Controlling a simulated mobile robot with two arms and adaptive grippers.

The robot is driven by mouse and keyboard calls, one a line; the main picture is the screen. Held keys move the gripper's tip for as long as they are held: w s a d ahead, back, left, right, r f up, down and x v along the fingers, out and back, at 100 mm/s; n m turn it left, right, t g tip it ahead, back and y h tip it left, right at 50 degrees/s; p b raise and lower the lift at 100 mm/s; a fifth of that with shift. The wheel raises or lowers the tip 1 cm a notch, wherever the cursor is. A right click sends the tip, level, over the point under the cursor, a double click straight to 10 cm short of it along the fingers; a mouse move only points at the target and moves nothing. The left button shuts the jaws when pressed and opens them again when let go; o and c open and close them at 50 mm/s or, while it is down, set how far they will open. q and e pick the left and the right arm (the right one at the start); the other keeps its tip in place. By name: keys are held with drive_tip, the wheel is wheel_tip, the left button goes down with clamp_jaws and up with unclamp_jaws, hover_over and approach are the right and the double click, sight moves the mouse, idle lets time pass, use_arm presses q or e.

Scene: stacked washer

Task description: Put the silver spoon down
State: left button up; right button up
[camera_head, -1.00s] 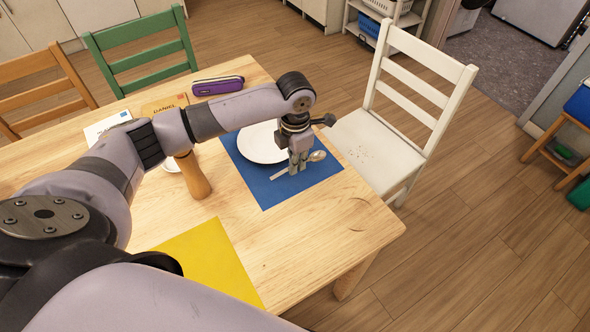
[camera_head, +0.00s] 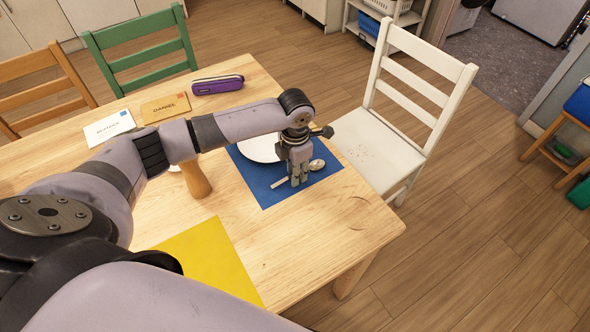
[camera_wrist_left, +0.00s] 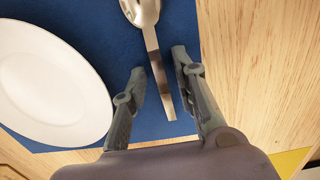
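The silver spoon (camera_head: 317,165) lies on the blue placemat (camera_head: 262,196), to the right of the white plate (camera_head: 260,148). In the left wrist view the spoon (camera_wrist_left: 157,70) lies with its bowl at the top edge, cut off by the frame. My left gripper (camera_head: 298,182) points down over the handle and hides part of it in the head view. In the left wrist view the left gripper (camera_wrist_left: 160,65) is open, with a finger on each side of the handle and a gap to each. My right gripper is not in view.
A wooden pepper mill-like object (camera_head: 196,178) stands under my left arm. A yellow placemat (camera_head: 215,258) lies at the near edge. A purple case (camera_head: 217,85) and name envelopes (camera_head: 165,107) lie at the back. A white chair (camera_head: 385,140) stands at the table's right.

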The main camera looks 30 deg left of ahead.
use_arm(q)
wheel_tip(320, 180, up, 12)
drive_tip(key=shift+r, duration=0.15)
idle(0.6)
idle(0.3)
